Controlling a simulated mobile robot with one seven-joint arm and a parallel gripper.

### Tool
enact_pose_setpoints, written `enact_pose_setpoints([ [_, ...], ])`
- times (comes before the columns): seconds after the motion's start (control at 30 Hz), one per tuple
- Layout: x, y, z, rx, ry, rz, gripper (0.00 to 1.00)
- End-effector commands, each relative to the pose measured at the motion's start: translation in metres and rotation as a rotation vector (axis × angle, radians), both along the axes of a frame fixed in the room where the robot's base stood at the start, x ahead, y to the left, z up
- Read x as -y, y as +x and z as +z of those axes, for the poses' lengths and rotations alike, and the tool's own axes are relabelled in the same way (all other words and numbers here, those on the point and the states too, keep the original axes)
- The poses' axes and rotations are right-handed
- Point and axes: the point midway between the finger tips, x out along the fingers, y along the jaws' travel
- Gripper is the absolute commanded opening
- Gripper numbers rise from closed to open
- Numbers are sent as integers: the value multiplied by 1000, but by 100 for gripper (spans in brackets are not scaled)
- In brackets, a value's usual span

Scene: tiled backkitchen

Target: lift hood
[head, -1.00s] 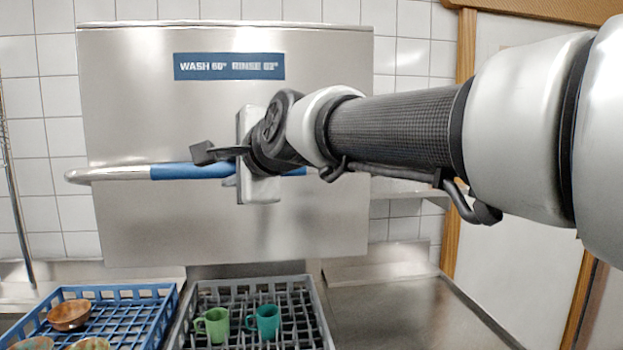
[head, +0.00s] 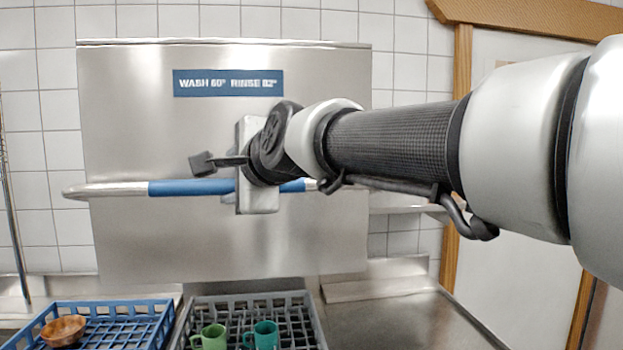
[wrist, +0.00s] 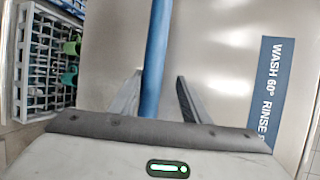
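The hood (head: 310,130) is a large flat steel panel with a blue "WASH 60° RINSE 82°" label; it also shows in the wrist view (wrist: 225,45). A horizontal bar handle (head: 190,187) with a blue grip crosses its front. My gripper (head: 255,188) is at the right part of the blue grip and hides a piece of it. In the wrist view, the blue bar (wrist: 157,50) runs between the two fingers of my gripper (wrist: 160,82). The fingers are apart, with a gap to the bar visible at least on the right.
A grey rack (head: 310,325) with a green mug (head: 210,337) and a teal mug (head: 264,335) stands below the hood. A blue rack (head: 160,325) with a brown bowl (head: 63,331) is left of it. The steel counter (head: 390,322) at right is clear.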

Motion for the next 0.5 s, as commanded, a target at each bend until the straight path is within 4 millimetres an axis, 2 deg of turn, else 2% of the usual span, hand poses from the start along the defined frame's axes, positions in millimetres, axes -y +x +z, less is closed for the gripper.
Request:
enact_pose_setpoints([
  [0.33, 2, -2, 0, -1, 0, -1, 41],
  [0.5, 16, -19, 7, 1, 2, -1, 41],
])
